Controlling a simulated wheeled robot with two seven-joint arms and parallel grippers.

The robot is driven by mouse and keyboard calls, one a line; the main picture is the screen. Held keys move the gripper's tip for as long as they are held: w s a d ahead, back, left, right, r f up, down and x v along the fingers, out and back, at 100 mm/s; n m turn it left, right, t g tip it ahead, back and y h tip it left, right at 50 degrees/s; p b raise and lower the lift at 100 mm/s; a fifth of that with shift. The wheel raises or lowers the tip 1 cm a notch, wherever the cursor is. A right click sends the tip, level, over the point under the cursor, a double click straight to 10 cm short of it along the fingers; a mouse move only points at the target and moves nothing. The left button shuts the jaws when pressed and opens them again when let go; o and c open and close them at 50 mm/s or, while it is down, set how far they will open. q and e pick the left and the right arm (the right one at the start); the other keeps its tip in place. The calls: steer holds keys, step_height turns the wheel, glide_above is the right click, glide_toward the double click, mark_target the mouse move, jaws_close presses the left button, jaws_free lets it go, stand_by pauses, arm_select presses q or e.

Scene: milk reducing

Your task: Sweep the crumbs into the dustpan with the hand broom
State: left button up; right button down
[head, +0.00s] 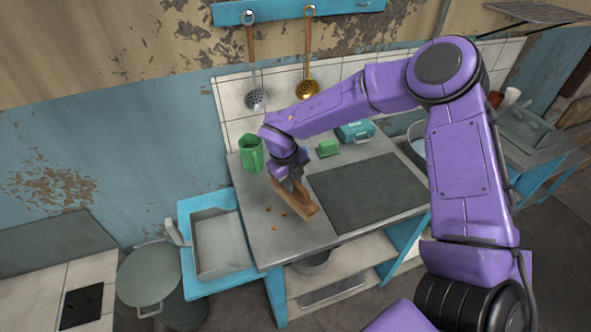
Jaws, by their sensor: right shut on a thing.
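My right gripper (290,187) is shut on the wooden hand broom (300,203) and holds it low over the left part of the grey counter. I cannot tell whether the broom touches the top. A few small orange-brown crumbs (283,213) lie on the counter just left of the broom. The pale grey dustpan (221,246) sits on a blue stand at the counter's left edge, its handle toward the left. My left gripper is not in view.
A green mug (251,153), a green block (328,148) and a teal box (355,131) stand at the counter's back. A dark flat panel (370,195) lies right of the broom. A lidded bin (149,276) stands left of the dustpan.

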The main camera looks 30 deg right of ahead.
mark_target(283, 193)
steer(key=m, duration=0.1)
steer(key=d+m, duration=0.1)
steer(key=m, duration=0.1)
steer(key=shift+w+d+r+m+g, duration=0.25)
steer(key=shift+d+m+g, duration=0.05)
steer(key=shift+f, duration=0.2)
step_height(283, 193, down, 6)
steer(key=b, duration=0.4)
steer(key=shift+b, duration=0.4)
steer(key=shift+f, duration=0.1)
steer(key=shift+w+a+b, duration=0.25)
steer(key=shift+a, duration=0.7)
steer(key=shift+w+a+b, duration=0.2)
steer(key=shift+a+b, duration=0.05)
steer(key=shift+a, duration=0.65)
steer(key=shift+w+a+b, duration=0.2)
steer(key=shift+a, duration=0.7)
steer(key=shift+w+a+b, duration=0.15)
steer(key=shift+w+a, duration=0.05)
steer(key=shift+a, duration=0.65)
